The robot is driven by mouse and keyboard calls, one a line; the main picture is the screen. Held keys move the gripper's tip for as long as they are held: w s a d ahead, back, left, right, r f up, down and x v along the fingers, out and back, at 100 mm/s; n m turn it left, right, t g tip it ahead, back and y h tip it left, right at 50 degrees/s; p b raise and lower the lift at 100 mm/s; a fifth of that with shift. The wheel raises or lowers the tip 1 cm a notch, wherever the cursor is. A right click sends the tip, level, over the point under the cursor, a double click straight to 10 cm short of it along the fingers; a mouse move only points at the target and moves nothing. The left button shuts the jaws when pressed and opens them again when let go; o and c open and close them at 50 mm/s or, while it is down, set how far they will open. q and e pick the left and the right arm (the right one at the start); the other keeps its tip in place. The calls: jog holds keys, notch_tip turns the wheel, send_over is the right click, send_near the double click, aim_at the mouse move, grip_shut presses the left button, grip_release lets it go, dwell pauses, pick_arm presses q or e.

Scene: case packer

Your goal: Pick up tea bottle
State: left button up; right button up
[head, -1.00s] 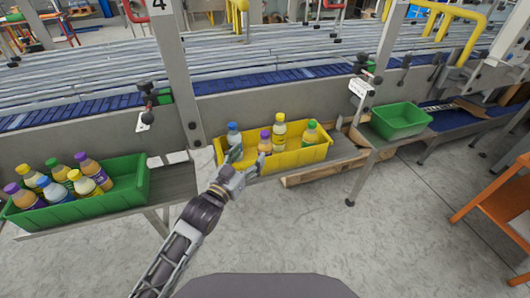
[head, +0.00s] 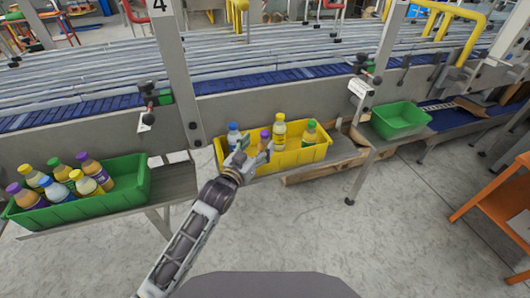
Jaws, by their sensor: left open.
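A yellow crate (head: 300,157) on the ledge holds a bottle with a blue cap (head: 233,132), a purple-capped bottle (head: 265,137), a yellow-capped bottle (head: 279,132) and a green-capped bottle with orange contents (head: 310,133). I cannot read the labels, so I cannot tell which is the tea bottle. My left gripper (head: 252,154) is open over the crate's front left part, close to the blue-capped and purple-capped bottles. It hides their lower parts, and I cannot tell whether it touches either. My right gripper is out of view.
A green crate (head: 125,201) with several bottles stands at the left. An empty green crate (head: 399,133) stands at the right. An orange cart (head: 497,205) is at the far right. The floor in front is clear.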

aim_at(262, 141)
pick_arm(q)
jog(key=shift+w, duration=0.1)
jog(key=shift+p+x, duration=0.55)
jog(key=shift+x, duration=1.95)
jog(key=shift+d+f, duration=0.1)
grip_shut()
